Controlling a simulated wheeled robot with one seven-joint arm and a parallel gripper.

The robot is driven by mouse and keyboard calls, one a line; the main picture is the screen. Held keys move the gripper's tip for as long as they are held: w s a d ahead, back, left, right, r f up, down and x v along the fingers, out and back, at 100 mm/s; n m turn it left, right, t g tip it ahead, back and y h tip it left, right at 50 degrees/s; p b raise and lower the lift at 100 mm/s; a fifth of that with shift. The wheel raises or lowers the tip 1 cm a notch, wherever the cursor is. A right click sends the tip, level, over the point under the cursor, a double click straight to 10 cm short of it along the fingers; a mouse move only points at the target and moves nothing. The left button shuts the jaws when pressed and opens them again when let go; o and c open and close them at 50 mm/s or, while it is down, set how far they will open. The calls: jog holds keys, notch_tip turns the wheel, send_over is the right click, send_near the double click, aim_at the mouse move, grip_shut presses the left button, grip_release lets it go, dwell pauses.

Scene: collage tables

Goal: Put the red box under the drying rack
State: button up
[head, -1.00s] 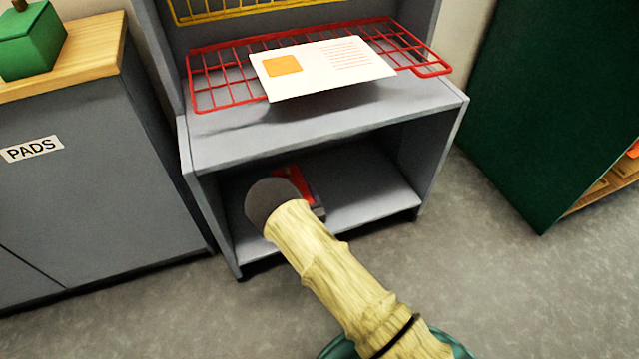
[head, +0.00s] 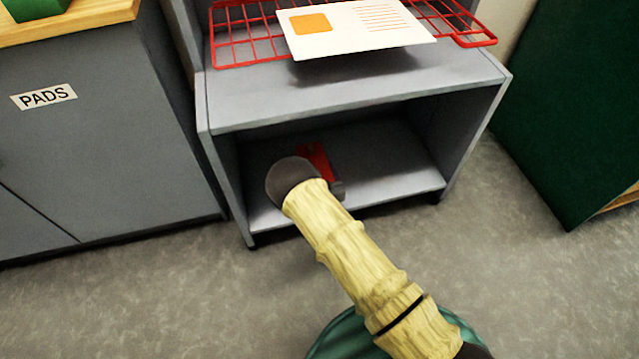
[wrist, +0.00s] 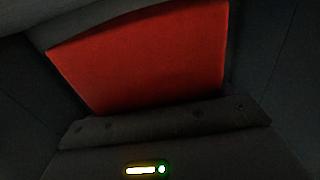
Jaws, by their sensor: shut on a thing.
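The red box (head: 316,160) is in the lower open compartment of the grey shelf unit, mostly hidden behind my wrist. In the wrist view the red box (wrist: 145,58) fills the upper middle, against my gripper's dark bar. My gripper (head: 337,189) is shut on the box inside this compartment; its fingers are largely hidden. A red wire rack (head: 240,42), which looks like the drying rack, is on the level above the compartment, under a white card. I cannot tell whether the box touches the compartment floor.
A white card with an orange square (head: 360,30) lies on the red rack. The grey shelf unit (head: 350,95) has side walls and a top board close around my arm. A grey cabinet labelled PADS (head: 110,160) stands left, a green panel (head: 570,110) right. The compartment's right side is free.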

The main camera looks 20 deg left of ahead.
jog(key=shift+f, duration=0.15)
jog(key=shift+f+b, duration=1.15)
jog(key=shift+f, duration=0.7)
jog(key=shift+f, duration=0.1)
jog(key=o, duration=1)
jog(key=shift+w+d, duration=0.1)
jog(key=shift+o, duration=0.2)
jog(key=shift+s+p, duration=0.3)
jog(key=shift+s, duration=0.1)
jog(key=p+v, duration=0.6)
jog(key=v, duration=0.5)
jog(key=shift+d, duration=0.25)
